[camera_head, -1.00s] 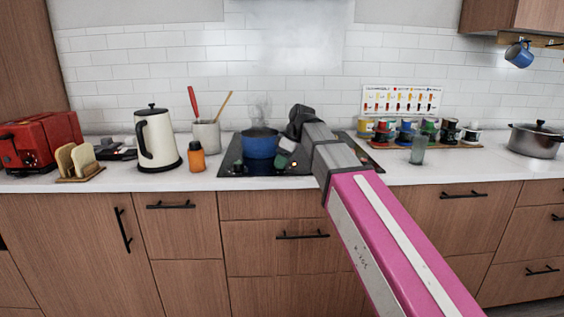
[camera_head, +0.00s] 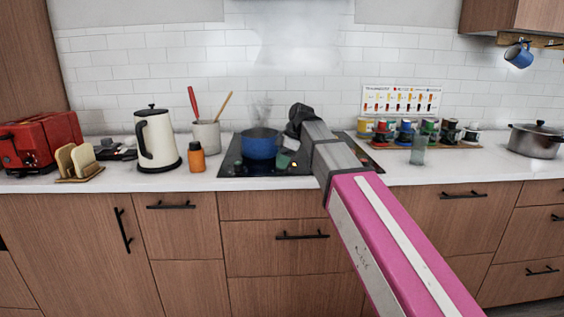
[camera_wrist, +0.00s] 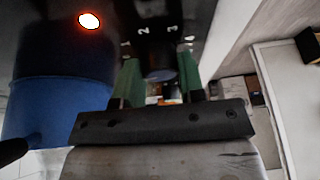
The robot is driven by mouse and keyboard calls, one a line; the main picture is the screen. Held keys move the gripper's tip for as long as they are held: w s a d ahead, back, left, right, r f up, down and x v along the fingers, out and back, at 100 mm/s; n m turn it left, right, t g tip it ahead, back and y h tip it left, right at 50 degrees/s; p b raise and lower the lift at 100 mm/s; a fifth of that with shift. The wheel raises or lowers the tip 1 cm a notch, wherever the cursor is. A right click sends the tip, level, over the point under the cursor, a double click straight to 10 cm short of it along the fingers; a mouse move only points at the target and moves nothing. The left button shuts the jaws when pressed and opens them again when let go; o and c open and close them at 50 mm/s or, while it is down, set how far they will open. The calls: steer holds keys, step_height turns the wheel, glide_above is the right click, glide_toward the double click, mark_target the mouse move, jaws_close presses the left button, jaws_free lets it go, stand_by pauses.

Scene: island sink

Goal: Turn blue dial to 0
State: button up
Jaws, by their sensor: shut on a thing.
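The blue dial (camera_wrist: 160,75) shows in the wrist view as a dark, bluish round knob on the black cooktop (camera_head: 243,169). White marks 1, 2 and 3 lie around its far side. My gripper (camera_wrist: 160,70) has its green fingers on either side of the dial and is shut on it. In the head view my gripper (camera_head: 284,160) is low over the front of the cooktop, right of the blue pot. The dial is not clearly visible there. The dial's pointer, its exact setting and a 0 mark cannot be made out.
A steaming blue pot (camera_head: 260,145) stands close left of my gripper and also fills the left of the wrist view (camera_wrist: 55,108). An orange bottle (camera_head: 196,158) and a kettle (camera_head: 157,140) stand further left. Several colored cups (camera_head: 405,132) stand right of the cooktop.

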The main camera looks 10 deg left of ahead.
steer(key=o, duration=0.9)
steer(key=v, duration=1)
steer(key=shift+d+r, duration=0.1)
steer(key=shift+r, duration=0.3)
